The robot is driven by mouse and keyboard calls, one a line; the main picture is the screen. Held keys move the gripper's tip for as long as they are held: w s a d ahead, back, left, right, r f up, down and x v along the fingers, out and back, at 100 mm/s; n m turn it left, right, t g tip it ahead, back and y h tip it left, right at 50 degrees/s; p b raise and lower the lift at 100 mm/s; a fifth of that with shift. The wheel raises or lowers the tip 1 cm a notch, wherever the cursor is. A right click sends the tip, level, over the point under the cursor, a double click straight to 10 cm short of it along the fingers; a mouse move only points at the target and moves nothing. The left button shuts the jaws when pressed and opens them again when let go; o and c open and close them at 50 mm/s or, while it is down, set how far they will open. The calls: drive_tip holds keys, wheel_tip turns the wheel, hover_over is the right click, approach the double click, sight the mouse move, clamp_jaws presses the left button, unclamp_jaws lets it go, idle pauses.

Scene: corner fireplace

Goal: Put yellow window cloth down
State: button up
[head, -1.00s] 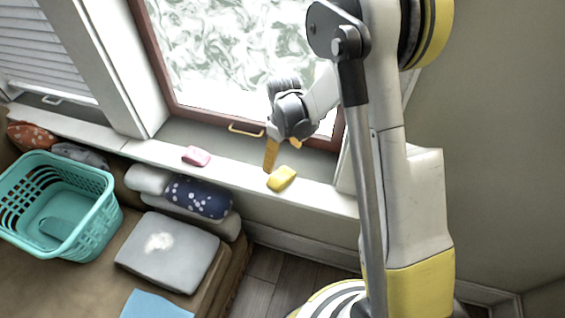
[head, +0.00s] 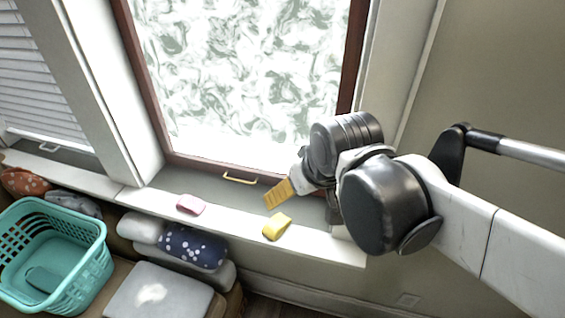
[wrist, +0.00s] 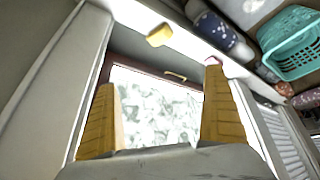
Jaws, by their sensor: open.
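The yellow window cloth (head: 277,226) lies on the white window sill (head: 318,244). It also shows in the wrist view (wrist: 160,35), beyond the fingertips and apart from them. My gripper (head: 278,193) is above the sill, up and slightly right of the cloth in the head view. In the wrist view my gripper (wrist: 160,80) is open, its two yellow fingers wide apart with nothing between them.
A pink cloth (head: 191,204) lies on the sill to the left. The window has a brown frame and a brass handle (head: 240,178). A teal basket (head: 85,270), cushions (head: 192,248) and a grey pad (head: 185,295) are at lower left.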

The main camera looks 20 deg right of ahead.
drive_tip(key=s+m+t, duration=0.1)
drive_tip(key=s, duration=0.3)
